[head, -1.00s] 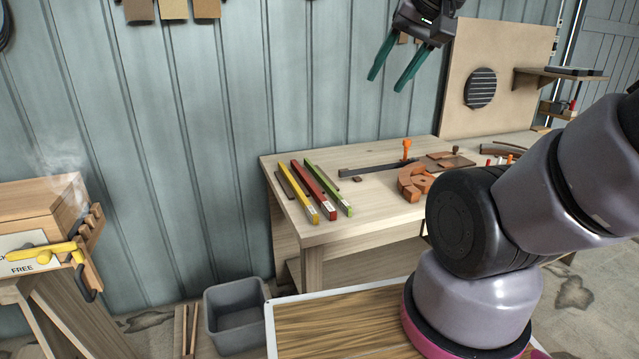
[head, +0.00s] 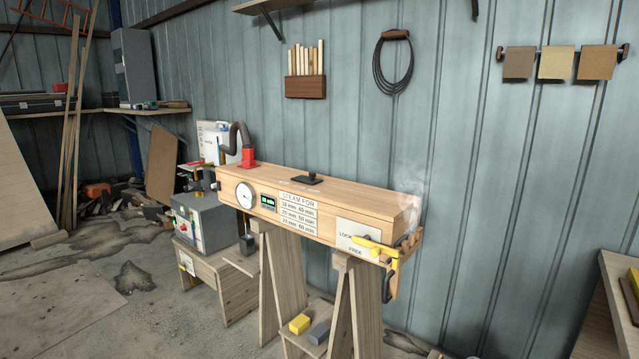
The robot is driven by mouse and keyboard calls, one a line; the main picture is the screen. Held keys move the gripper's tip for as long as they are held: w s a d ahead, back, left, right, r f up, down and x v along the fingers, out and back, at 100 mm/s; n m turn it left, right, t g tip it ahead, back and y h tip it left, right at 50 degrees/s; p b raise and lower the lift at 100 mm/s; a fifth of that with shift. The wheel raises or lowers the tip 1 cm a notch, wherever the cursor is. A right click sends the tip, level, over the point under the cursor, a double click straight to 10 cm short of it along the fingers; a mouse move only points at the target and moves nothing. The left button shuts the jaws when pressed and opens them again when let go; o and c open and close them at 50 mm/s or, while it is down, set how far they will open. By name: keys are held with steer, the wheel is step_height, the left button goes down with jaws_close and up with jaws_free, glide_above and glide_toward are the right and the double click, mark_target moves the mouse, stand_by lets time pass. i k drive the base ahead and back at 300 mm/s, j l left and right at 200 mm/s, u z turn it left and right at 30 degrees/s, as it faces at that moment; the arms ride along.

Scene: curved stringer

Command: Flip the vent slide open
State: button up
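A long wooden steam box (head: 330,194) rests on trestles against the wall. A small dark plate with a raised knob (head: 309,178) sits on its top; this looks like the vent slide, but I cannot tell its position. A yellow lever (head: 374,246) is at the box's right end, beside a white plate (head: 357,236) marked LOCK and FREE. Pale steam shows above that end. My gripper is not in view now.
A dial (head: 244,195), a small green display (head: 268,201) and a STEAM FOR sign (head: 298,208) are on the box's front. A red fitting with a dark hose (head: 246,155) stands at its left end. Open floor lies in front, at left.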

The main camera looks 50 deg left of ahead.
mark_target(310, 180)
steer(key=u, duration=1.9)
steer(key=i+l, duration=0.15)
steer(key=i, duration=0.4)
steer(key=i+l+u, duration=0.1)
steer(key=i, duration=0.45)
steer(key=l, duration=0.1)
